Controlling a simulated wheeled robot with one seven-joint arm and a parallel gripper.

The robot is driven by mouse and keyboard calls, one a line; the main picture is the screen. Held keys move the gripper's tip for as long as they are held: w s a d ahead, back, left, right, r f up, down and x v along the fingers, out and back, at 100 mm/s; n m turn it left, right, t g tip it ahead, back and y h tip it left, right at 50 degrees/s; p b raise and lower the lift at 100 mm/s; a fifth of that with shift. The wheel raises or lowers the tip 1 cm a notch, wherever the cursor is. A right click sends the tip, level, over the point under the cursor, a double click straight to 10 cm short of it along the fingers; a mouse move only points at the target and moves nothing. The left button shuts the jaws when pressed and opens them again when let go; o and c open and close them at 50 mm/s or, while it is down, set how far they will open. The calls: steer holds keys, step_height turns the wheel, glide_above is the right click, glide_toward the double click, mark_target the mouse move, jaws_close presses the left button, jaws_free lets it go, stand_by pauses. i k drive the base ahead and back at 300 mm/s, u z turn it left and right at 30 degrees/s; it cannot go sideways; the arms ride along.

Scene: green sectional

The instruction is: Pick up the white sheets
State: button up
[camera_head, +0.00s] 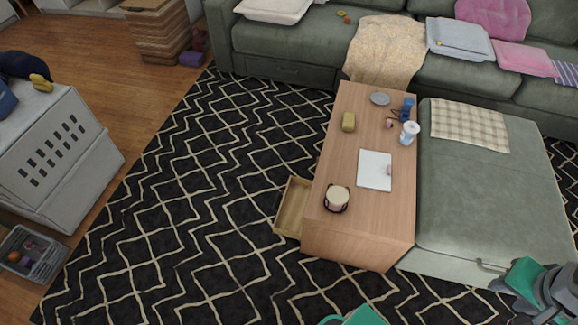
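The white sheets (373,168) lie flat on the wooden coffee table (343,232), right of its middle. They look like a small stack of paper; a small pinkish item touches or overlaps their right edge. Teal and grey parts of my own body show at the bottom edge and bottom right corner, well apart from the sheets. I cannot make out my gripper's fingers in this view.
A candle-like jar (337,198), a yellow-green block (348,122), a grey dish (379,98) and a white-and-blue container (409,133) stand on the table. An open drawer (291,207) juts out left. A green sectional (480,190) borders the right. The patterned rug (190,190) is clear.

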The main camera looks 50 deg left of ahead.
mark_target(374, 167)
steer(key=u, duration=1.55)
steer(key=i, duration=1)
